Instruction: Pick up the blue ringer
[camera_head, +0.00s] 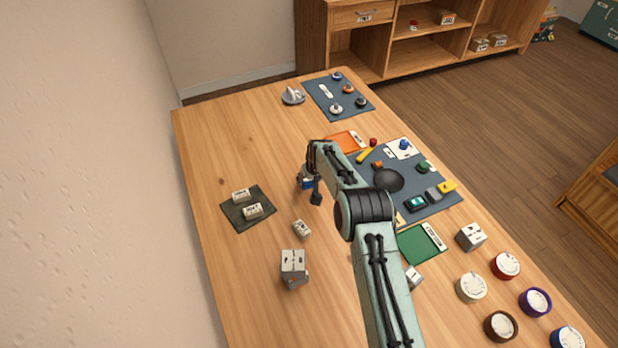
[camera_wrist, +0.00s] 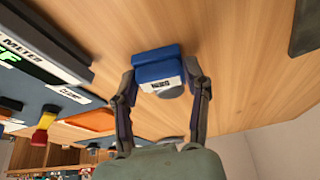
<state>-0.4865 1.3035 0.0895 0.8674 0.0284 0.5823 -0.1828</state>
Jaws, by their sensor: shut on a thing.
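The blue ringer (camera_wrist: 155,68) is a small blue block with a white printed label and a grey rounded part. It sits between the two dark fingers of my gripper (camera_wrist: 160,80) in the wrist view. The fingers are shut on its sides. In the head view the blue ringer (camera_head: 306,183) is partly hidden by my gripper (camera_head: 311,189), over the middle of the wooden table. I cannot tell clearly how far it is above the wood.
A dark mat (camera_head: 435,208) with several parts lies to the right, partly behind my arm. A dark tray (camera_head: 236,216) with two labelled blocks lies to the left. A pale block (camera_head: 301,229) and stacked boxes (camera_head: 292,262) stand nearer. Bare wood (camera_head: 240,150) is free at the back left.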

